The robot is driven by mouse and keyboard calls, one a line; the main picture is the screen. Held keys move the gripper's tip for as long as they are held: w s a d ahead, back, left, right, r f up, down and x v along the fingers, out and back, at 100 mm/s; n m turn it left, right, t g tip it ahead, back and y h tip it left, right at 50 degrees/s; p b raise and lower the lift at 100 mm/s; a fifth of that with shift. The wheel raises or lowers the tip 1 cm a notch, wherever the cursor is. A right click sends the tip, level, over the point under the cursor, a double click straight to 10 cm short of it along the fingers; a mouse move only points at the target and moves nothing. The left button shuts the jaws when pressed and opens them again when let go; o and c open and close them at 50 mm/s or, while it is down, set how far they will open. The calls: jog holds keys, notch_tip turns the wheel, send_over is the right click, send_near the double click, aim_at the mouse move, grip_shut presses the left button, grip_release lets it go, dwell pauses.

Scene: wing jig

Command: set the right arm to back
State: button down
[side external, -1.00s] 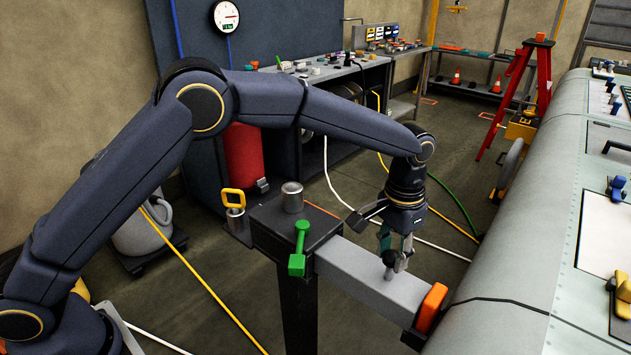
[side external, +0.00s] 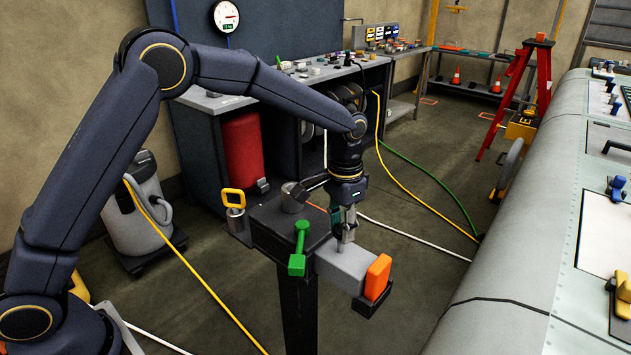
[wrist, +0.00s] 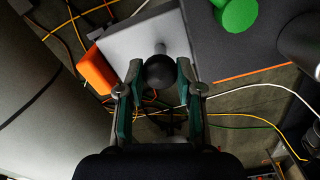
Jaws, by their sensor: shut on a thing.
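A grey bar-shaped arm (side external: 350,266) sticks out of a black stand (side external: 268,226), with an orange block (side external: 377,277) at its outer end. The orange block now stands clear of the large grey curved body (side external: 505,280). My gripper (side external: 346,238) is over the bar, close to the stand, with its fingers pointing down. It is shut on the black round knob (wrist: 160,72) on the bar's short post. The green T-shaped handle (side external: 299,250) stands upright at the stand's front edge, beside the bar, and also shows in the wrist view (wrist: 236,14).
A metal cylinder (side external: 293,197) sits on the stand behind my gripper. A yellow-handled pin (side external: 233,200) stands at the stand's left. A workbench (side external: 330,75) is behind. There is open floor between the orange block and the curved body.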

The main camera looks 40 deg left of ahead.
jog(key=shift+a, duration=0.5)
jog(key=shift+w, duration=0.1)
jog(key=c, duration=0.8)
grip_release()
jog(key=shift+o, duration=0.3)
jog(key=shift+d+r, duration=0.1)
jog(key=shift+r, duration=0.45)
notch_tip(320, 180, up, 11)
